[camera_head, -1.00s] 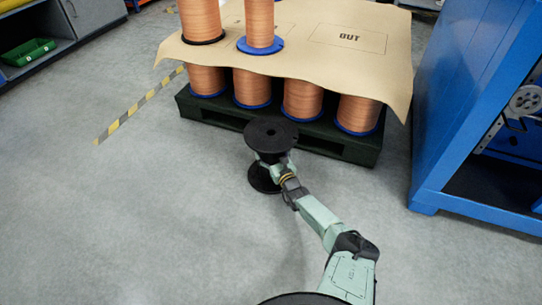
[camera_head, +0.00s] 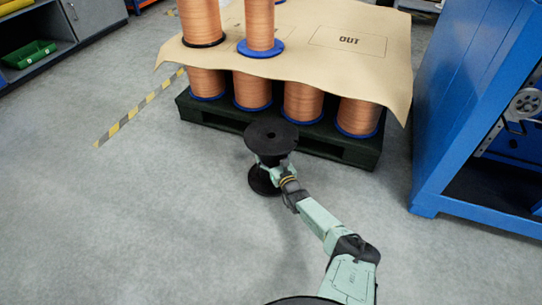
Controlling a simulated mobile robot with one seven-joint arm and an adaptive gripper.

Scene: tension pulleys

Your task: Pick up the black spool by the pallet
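The black spool (camera_head: 271,134) stands upright on the grey floor just in front of the dark pallet (camera_head: 330,148). Its round upper flange and part of its lower flange (camera_head: 261,181) show. My gripper (camera_head: 268,170) is at the spool's middle, between the two flanges, reaching in from the lower right. The fingers are mostly hidden under the upper flange and against the dark core, so I cannot see whether they are closed on it.
Copper-wound spools (camera_head: 302,100) stand on the pallet under a brown sheet (camera_head: 350,65) marked OUT, with more copper spools on top. A blue machine frame (camera_head: 450,130) stands at the right. A yellow-black floor stripe (camera_head: 135,113) lies left.

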